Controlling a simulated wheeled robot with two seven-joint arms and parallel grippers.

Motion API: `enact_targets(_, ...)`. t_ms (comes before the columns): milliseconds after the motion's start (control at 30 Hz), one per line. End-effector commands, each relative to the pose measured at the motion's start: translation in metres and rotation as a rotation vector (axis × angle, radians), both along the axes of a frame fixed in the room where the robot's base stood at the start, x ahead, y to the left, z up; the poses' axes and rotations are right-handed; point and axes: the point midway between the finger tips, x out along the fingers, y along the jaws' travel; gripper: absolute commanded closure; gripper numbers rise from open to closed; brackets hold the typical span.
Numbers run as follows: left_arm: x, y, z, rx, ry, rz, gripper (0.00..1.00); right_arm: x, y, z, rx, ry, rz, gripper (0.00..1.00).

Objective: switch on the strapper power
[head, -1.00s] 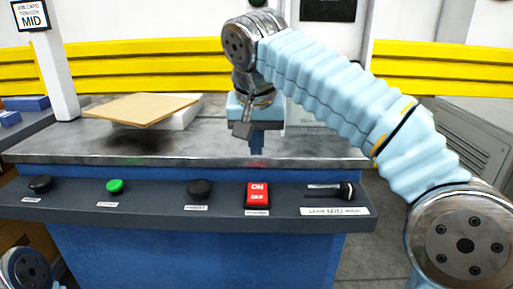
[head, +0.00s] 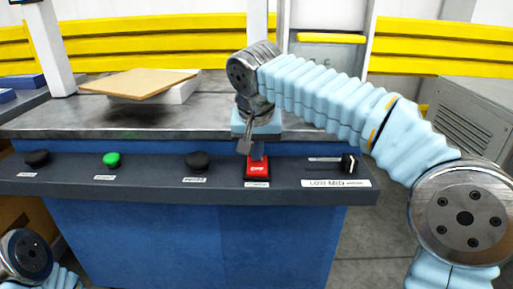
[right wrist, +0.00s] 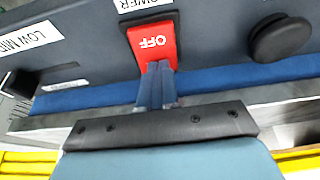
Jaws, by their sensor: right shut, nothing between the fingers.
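The red power rocker switch (head: 257,169) sits in a black frame on the sloping dark control panel (head: 110,190). Its OFF half shows in the right wrist view (right wrist: 151,41), under a label ending in "WER". My right gripper (head: 258,152) is shut and empty, pointing down at the switch's far half. Its fingertips (right wrist: 158,70) cover the ON half in both views. They are at or very near the red surface; I cannot tell if they press it. My left gripper is not in view; only part of my left arm shows at the lower left.
Left of the switch are a black knob (head: 197,161), a green button (head: 111,160) and another black knob (head: 37,158). To its right is a slider (head: 348,163) labelled LOW MID.

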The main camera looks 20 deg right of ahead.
Motion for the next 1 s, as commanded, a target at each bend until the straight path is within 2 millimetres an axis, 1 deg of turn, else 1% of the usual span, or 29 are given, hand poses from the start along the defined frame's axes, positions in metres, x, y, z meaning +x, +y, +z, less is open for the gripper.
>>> enact_targets(67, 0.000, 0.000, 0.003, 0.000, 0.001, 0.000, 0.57, 0.000, 0.000, 0.001, 0.001, 0.007, 0.000, 1.00)
enact_targets(233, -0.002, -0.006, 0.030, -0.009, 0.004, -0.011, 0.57, 0.004, -0.001, 0.002, 0.021, 0.085, 0.000, 1.00)
enact_targets(267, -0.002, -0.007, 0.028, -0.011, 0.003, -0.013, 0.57, 0.005, -0.001, -0.003, 0.023, 0.093, 0.001, 1.00)
enact_targets(300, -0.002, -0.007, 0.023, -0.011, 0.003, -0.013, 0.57, 0.004, -0.001, -0.007, 0.023, 0.090, 0.001, 1.00)
enact_targets(567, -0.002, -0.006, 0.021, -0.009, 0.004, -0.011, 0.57, 0.002, 0.000, -0.009, 0.022, 0.095, 0.002, 1.00)
enact_targets(833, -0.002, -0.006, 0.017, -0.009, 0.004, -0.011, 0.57, -0.010, 0.004, -0.010, 0.021, 0.099, 0.004, 1.00)
enact_targets(1000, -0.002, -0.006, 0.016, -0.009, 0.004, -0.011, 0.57, -0.013, 0.005, -0.009, 0.021, 0.098, 0.003, 1.00)
